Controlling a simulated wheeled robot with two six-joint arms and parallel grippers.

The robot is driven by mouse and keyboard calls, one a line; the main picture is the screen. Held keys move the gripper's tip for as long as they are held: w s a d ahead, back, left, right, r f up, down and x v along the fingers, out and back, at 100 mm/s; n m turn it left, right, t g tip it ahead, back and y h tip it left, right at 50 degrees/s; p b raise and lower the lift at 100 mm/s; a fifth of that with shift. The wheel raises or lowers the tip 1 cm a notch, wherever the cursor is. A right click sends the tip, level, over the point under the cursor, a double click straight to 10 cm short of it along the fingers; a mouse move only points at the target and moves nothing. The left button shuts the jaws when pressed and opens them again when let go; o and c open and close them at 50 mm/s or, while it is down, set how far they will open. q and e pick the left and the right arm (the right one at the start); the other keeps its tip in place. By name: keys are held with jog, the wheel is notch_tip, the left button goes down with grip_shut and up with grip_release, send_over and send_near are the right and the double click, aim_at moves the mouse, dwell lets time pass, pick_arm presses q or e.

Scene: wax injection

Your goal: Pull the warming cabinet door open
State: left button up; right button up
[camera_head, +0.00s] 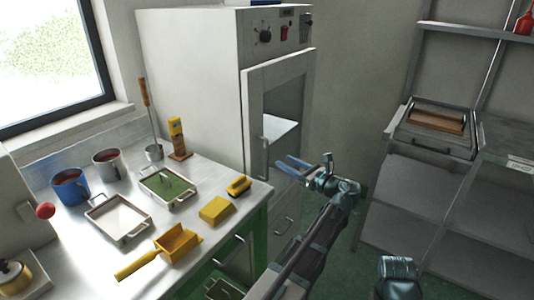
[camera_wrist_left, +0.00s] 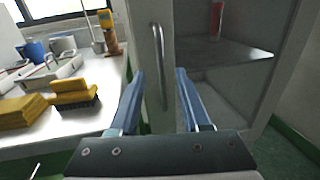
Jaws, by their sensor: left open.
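The warming cabinet (camera_head: 190,60) is a tall pale box with knobs and a red switch on top. Its door (camera_head: 253,115) has a window, through which a shelf shows; I see no clear gap at its edge. The vertical metal door handle (camera_head: 265,150) is on the door's left side. My left gripper (camera_head: 283,164) is open in front of the door, close to the handle. My right gripper's fingers are not visible.
A metal bench (camera_head: 85,205) at left holds mugs, trays, a yellow scoop, a yellow block and a brush (camera_head: 239,186). A shelf rack with a tray (camera_head: 432,149) stands at right. Green floor (camera_head: 372,215) lies between.

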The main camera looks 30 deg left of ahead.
aim_at(268, 153)
pick_arm(q)
jog(key=x, duration=1)
jog(key=shift+f, duration=0.1)
jog(key=shift+c, duration=0.3)
grip_shut()
dwell(0.9)
